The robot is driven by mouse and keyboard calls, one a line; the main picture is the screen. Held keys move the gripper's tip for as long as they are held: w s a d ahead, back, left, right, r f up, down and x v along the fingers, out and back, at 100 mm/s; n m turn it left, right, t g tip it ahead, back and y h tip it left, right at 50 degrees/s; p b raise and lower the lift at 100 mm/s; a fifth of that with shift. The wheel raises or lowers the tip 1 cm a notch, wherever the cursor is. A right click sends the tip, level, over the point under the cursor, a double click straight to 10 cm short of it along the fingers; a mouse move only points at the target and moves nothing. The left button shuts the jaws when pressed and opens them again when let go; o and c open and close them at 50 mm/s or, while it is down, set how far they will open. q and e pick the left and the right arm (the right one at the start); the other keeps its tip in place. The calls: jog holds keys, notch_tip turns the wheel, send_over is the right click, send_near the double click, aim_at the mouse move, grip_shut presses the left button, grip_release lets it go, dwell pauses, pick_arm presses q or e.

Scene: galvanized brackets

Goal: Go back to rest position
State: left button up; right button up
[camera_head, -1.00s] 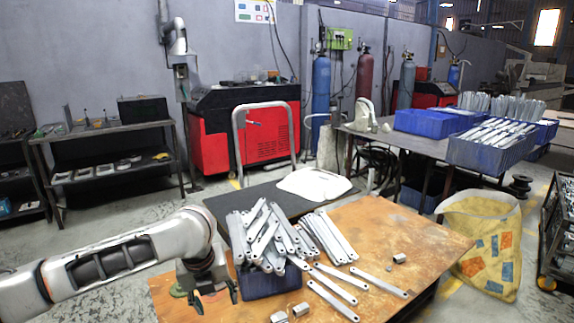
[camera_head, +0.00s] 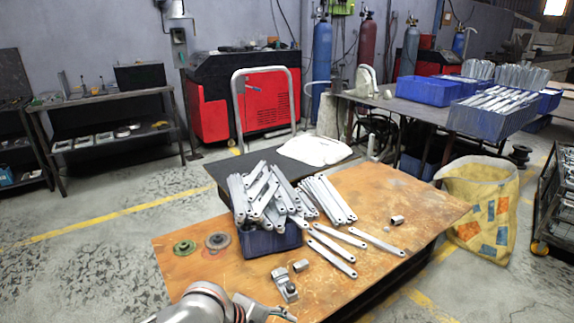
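My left arm shows only at the bottom edge of the head view. Its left gripper (camera_head: 268,312) is low at the front of the rusty work table (camera_head: 385,205), largely cut off by the frame. Whether its fingers are open or shut cannot be seen, and no held part shows. My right gripper is not in view. A blue bin (camera_head: 268,242) on the table holds a heap of galvanized brackets (camera_head: 262,195). Several more brackets (camera_head: 330,248) lie loose on the table to its right.
A green disc (camera_head: 184,247) and a grey disc (camera_head: 217,240) lie left of the bin. Small metal parts (camera_head: 285,286) lie in front of it. A yellow sack (camera_head: 480,208) stands right of the table. The floor at left is clear.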

pick_arm(q)
jog(key=s+a+f+n+t+b, duration=0.6)
jog(key=s+f+n, duration=0.45)
jog(key=n, duration=0.45)
jog(key=s+a+f+n+y, duration=0.2)
jog(key=s+a+n, duration=0.15)
jog(key=a, duration=0.25)
jog(key=s+a+f+n+y, duration=0.2)
jog(key=s+a, duration=0.2)
jog(key=a, duration=0.2)
notch_tip(320, 180, up, 6)
jog(key=p, duration=1.3)
jog(key=shift+s+a+r+t, duration=0.15)
jog(key=shift+s+a+t, duration=0.1)
jog(key=shift+s+t, duration=0.2)
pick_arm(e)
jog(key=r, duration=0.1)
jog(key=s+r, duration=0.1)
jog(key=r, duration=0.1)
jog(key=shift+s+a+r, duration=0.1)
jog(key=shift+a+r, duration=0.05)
